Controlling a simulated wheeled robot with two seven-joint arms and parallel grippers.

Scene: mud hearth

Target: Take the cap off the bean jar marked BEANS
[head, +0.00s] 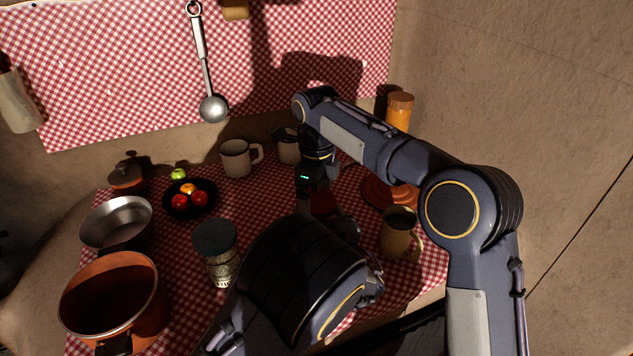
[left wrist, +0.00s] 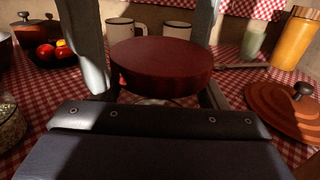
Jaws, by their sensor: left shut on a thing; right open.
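A jar (left wrist: 155,100) with a wide, dark red-brown cap (left wrist: 162,62) stands in front of my left wrist camera. Only a sliver of its body shows below the cap, and no marking is readable. My left gripper (left wrist: 160,96) is shut on the jar below the cap. In the head view, the cap (head: 323,203) shows as a small red patch; my left arm hides the jar's body and that gripper. My right gripper (head: 305,194) points down from above, open, its fingers on either side of the cap, one near left, one far right. I cannot tell whether they touch it.
A glass jar with a dark lid (head: 215,240) stands left. A copper pot (head: 120,300), steel bowl (head: 115,222) and fruit plate (head: 189,211) lie further left. Mugs (head: 237,160) stand behind. A tan mug (head: 398,236), terracotta lid (left wrist: 285,108) and orange canister (left wrist: 294,38) stand right.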

